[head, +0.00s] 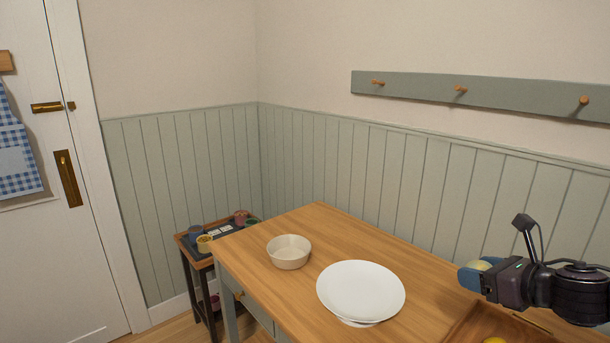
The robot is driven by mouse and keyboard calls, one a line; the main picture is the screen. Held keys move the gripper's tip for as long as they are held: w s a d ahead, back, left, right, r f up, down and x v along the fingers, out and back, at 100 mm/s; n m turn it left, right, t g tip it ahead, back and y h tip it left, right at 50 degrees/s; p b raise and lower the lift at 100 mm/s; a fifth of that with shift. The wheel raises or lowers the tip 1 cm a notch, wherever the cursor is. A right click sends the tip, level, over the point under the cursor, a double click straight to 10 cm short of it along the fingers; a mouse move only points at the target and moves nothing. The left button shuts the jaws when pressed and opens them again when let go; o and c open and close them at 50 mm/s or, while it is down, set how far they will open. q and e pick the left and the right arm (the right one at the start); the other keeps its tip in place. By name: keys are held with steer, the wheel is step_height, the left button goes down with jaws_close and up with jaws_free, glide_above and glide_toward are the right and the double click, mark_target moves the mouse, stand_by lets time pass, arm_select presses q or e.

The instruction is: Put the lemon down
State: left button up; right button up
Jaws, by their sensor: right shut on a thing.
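My right gripper (473,277) comes in from the right edge, above the right part of the wooden table. It is shut on the lemon (481,265), a pale yellow rounded thing of which only a small part shows; the blue fingers hide the rest. The lemon is held up, apart from the table top (330,228). My left gripper is out of view.
A white plate (361,288) and a cream bowl (289,251) stand on the table. A wooden tray or basket (462,325) at the bottom right is cut off, with a bright yellow thing (495,340) in it. A small side table (191,252) holds several pots.

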steer(key=shift+s+a+f+m+t+h, duration=0.25)
steer(key=shift+a+f+m+t+h, duration=0.25)
steer(key=shift+m+h, duration=0.5)
steer(key=s+a+f+m+h, duration=0.3)
steer(key=s+a+f, duration=0.4)
steer(key=a, duration=0.4)
steer(key=shift+s+f+t+h, duration=0.35)
steer(key=shift+f+h, duration=0.15)
steer(key=shift+f, duration=0.35)
